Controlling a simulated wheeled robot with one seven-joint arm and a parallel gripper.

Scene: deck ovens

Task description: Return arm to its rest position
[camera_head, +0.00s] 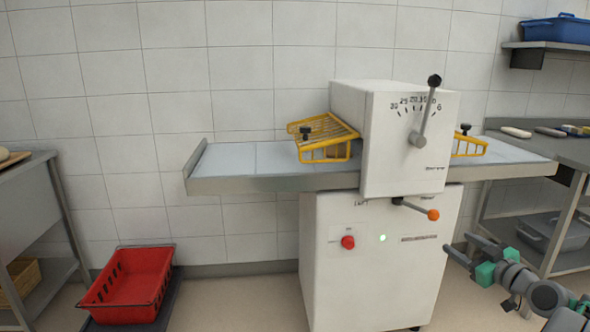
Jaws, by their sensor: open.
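My gripper (460,251) is at the lower right of the head view, at the end of my grey and green arm. Its fingers are apart and nothing shows between them. It is in front of the lower right part of a white machine (350,262), and I cannot tell how near it is to the cabinet. The arm reaches in from the bottom right corner.
The machine has a dial lever (424,115), an orange-knobbed handle (432,215), a red button (347,242) and yellow guards (327,142). A red crate (128,285) sits at lower left. A grey workbench (555,150) stands at right, a table (25,175) at left.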

